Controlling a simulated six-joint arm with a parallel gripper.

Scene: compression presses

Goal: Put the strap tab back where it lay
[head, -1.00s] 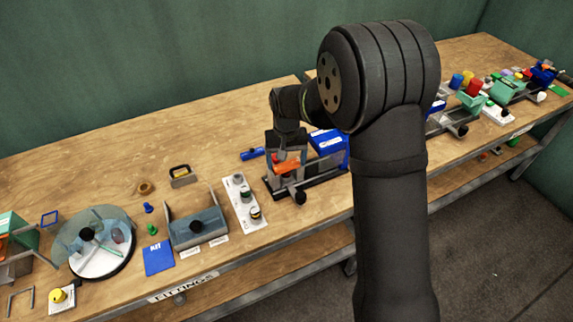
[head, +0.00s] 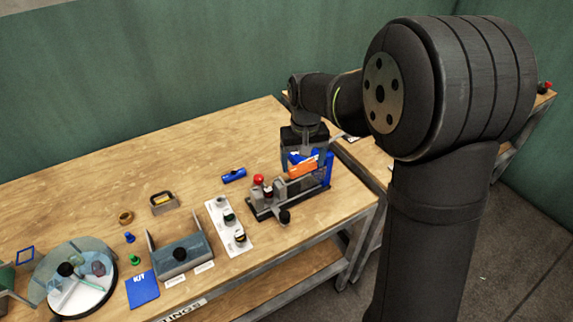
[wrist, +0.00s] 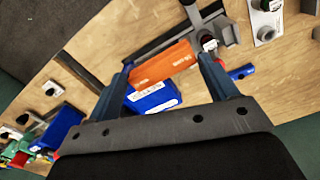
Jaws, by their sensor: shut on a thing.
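My gripper (head: 303,166) is shut on an orange block (wrist: 163,63), which looks to be the strap tab. In the wrist view the block lies across between the two fingers, one at each end. In the head view the orange block (head: 302,169) is at the right end of a grey press on a dark base (head: 262,207), in front of a blue box (head: 324,172). The blue box also shows under the block in the wrist view (wrist: 153,99). I cannot tell whether the block touches the box or the press.
The press has a red ball knob (head: 258,180) and a black knob (head: 284,216). A blue cylinder (head: 234,175) lies behind it. A white strip with several knobs (head: 223,217) is to its left. The wooden table (head: 175,170) is clear at the back.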

